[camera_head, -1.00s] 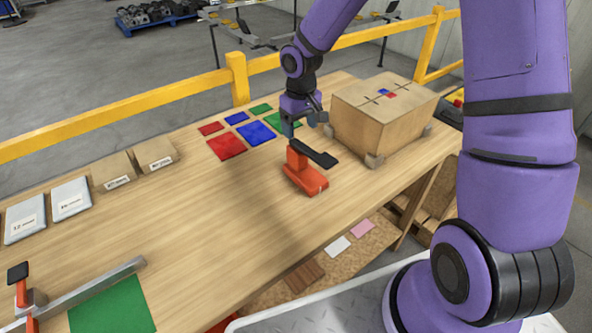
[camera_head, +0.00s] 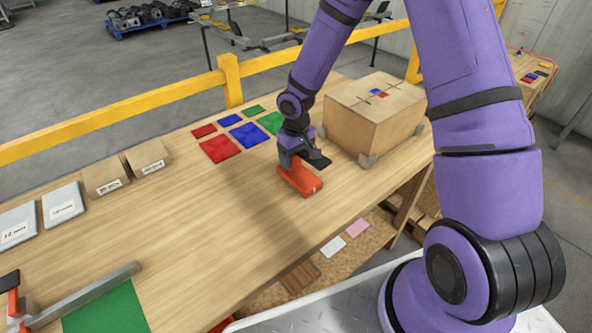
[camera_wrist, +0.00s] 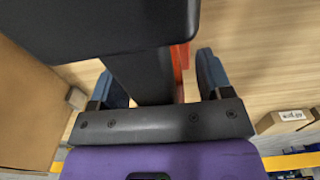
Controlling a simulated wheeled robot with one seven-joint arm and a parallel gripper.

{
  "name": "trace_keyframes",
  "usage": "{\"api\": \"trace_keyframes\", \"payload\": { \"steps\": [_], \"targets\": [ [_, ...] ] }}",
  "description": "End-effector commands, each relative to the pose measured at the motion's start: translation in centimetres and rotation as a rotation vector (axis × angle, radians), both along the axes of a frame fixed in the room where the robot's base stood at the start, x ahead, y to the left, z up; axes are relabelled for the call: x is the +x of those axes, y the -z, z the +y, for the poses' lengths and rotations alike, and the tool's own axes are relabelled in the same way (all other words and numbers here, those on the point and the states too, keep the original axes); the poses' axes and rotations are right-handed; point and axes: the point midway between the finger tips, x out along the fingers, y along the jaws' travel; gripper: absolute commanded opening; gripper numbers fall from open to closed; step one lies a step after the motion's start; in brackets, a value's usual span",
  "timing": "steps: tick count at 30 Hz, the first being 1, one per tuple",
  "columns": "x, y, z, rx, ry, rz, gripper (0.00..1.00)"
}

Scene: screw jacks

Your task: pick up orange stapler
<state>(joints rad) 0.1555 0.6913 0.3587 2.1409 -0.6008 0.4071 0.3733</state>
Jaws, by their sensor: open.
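The orange stapler (camera_head: 302,182) stands on the wooden workbench. It has an orange body and a black top arm that points right. My gripper (camera_head: 290,158) is down at the stapler's upper part and hides some of it. In the wrist view, the open blue-grey fingers of my gripper (camera_wrist: 158,80) stand on either side of the stapler's black arm (camera_wrist: 143,77). A strip of its orange body (camera_wrist: 180,58) shows beside the right finger. I cannot tell whether either finger touches it.
A cardboard box (camera_head: 374,118) stands close to the right of the stapler. Red, blue and green squares (camera_head: 248,133) lie behind and left. Small boxes (camera_head: 106,176) and white packets (camera_head: 62,204) line the back left. The bench middle is clear. A yellow rail (camera_head: 231,80) runs behind.

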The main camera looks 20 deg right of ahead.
Motion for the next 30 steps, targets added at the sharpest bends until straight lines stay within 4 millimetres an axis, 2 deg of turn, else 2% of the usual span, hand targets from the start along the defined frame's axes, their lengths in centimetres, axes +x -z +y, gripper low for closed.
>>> {"api": "trace_keyframes", "payload": {
  "steps": [5,12,15,30],
  "targets": [
    [0.01,-0.01,0.03,0.0,0.0,-0.001,0.72],
    [0.01,-0.03,0.03,0.0,0.0,0.0,0.2],
    [0.01,-0.04,0.03,0.0,0.0,0.0,0.0],
    [0.1,-0.69,0.02,0.0,0.0,-0.003,0.0]
  ]
}}
